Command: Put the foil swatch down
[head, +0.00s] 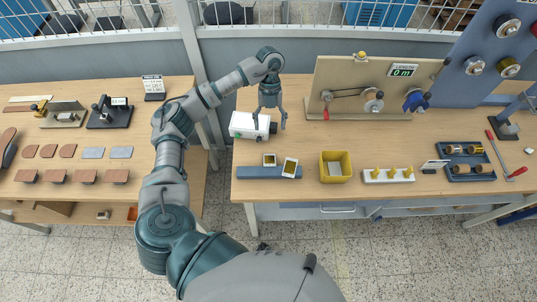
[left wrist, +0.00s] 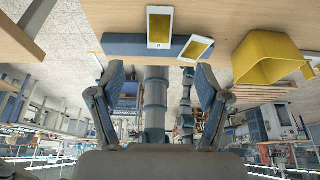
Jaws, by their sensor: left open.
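Two foil swatches, gold with white frames, lie at the blue strip (head: 252,172) on the right-hand bench. The left swatch (head: 269,159) is at the strip's back edge, and the right swatch (head: 290,168) is tilted, overlapping the strip. Both also show in the left wrist view, one upright (left wrist: 160,27) and one slanted (left wrist: 196,48). My left gripper (head: 269,119) is above the bench behind them, by the white device. Its fingers are spread with nothing between them in the left wrist view (left wrist: 160,72). My right gripper is not in view.
A yellow bin (head: 336,178) is right of the swatches, with a white peg block (head: 388,176) beyond. A beige panel (head: 345,85) with reels stands behind. Bare bench lies between bin and panel.

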